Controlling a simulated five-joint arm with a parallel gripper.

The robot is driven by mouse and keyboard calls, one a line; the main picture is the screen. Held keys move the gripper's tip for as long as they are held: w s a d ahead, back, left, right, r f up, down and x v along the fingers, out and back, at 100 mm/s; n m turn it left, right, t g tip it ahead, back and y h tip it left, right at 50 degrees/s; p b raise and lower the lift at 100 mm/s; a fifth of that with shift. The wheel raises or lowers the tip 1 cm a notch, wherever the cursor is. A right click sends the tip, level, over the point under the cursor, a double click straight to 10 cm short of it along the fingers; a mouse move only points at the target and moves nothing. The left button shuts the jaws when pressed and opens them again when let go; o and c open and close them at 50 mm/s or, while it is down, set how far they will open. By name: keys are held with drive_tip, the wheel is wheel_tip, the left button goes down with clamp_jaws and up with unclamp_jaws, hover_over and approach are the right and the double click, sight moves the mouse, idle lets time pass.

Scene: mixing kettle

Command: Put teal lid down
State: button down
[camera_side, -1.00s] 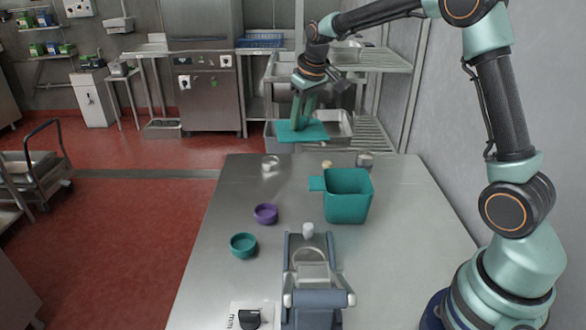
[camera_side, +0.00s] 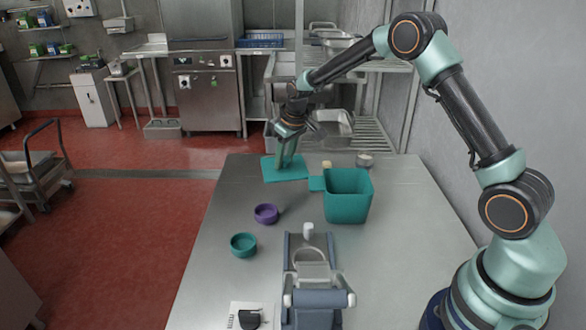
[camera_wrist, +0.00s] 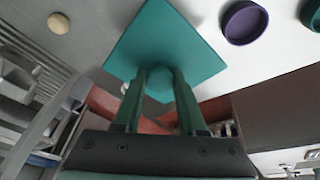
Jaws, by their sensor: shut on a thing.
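The teal lid (camera_side: 286,174) is a flat square plate at the far left part of the steel table (camera_side: 240,215). It also shows in the wrist view (camera_wrist: 188,38), its knob between my fingers. My gripper (camera_side: 284,165) is shut on the lid from above; it also shows in the wrist view (camera_wrist: 160,85). The lid looks level and at or very near the table top; I cannot tell whether it touches. The teal square container (camera_side: 348,200) stands open to the right of the lid, its side tab close to the lid.
A purple bowl (camera_side: 266,213) and a teal bowl (camera_side: 243,245) stand in front of the lid. A pale round thing (camera_side: 327,164) and a small metal pot (camera_side: 364,160) are near the back edge. A grey-blue device (camera_side: 314,280) stands at the front.

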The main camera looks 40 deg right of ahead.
sight(287, 171)
drive_tip(key=shift+f, duration=3.35)
drive_tip(key=shift+c, duration=2.4)
unclamp_jaws()
drive_tip(key=shift+f, duration=0.15)
drive_tip(key=v, duration=1.2)
drive_tip(key=shift+a+r, duration=0.1)
drive_tip(key=shift+r, duration=0.2)
drive_tip(key=s+a+r+t, duration=0.1)
drive_tip(key=s+a+r, duration=0.2)
drive_tip(key=s+r, duration=0.4)
drive_tip(key=s+a+r+t, duration=0.1)
drive_tip(key=s+a+r, duration=0.1)
drive_tip(key=s+r, duration=0.45)
drive_tip(key=s+a+f, duration=0.2)
drive_tip(key=s, duration=0.8)
